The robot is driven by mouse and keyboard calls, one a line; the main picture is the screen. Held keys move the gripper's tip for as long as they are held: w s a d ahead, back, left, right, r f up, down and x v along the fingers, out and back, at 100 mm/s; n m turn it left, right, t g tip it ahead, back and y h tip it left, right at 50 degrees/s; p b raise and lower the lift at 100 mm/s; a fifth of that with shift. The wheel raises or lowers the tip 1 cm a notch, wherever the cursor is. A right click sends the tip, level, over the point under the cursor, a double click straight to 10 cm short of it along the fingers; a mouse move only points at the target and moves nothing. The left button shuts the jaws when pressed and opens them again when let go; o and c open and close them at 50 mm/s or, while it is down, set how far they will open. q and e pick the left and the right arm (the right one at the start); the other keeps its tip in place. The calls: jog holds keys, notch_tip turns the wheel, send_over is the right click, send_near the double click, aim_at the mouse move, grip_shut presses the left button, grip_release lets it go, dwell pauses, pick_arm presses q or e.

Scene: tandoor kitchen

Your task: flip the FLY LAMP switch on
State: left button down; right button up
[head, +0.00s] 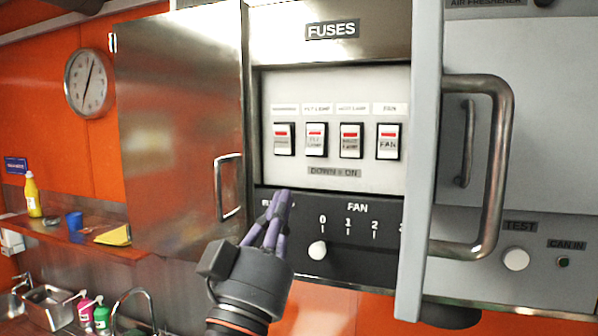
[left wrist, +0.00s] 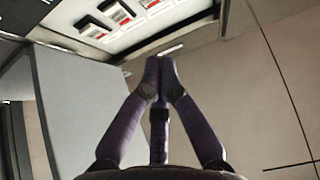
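The FLY LAMP switch (head: 316,140) is the second from the left in a row of white rocker switches in the FUSES panel. It has a red mark near its top and a small label (head: 317,108) above. All the switches look alike in position. A plate (head: 334,172) below reads DOWN = ON. My left gripper (head: 283,193) is below the row, its purple fingers pointing up, apart from the switches. In the left wrist view its fingertips (left wrist: 158,62) meet with nothing between them. Switches show at that view's top, but I cannot tell which is which. My right gripper is not in view.
An open steel door (head: 180,130) stands left of the panel. A grey door edge with a large handle (head: 495,150) juts out on the right. A FAN dial strip with a white knob (head: 318,250) lies below the switches. A shelf (head: 75,238) is far left.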

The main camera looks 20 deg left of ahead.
pick_arm(q)
jog(key=p, duration=0.3)
send_near(313, 142)
notch_tip(313, 142, up, 4)
jog(key=w, duration=0.4)
jog(key=shift+w+d+f, duration=0.1)
jog(key=shift+f, duration=0.05)
jog(key=f+t+b, duration=0.1)
jog(key=b, duration=0.3)
jog(key=shift+w, duration=0.4)
jog(key=shift+w+r, duration=0.1)
jog(key=shift+r, duration=0.15)
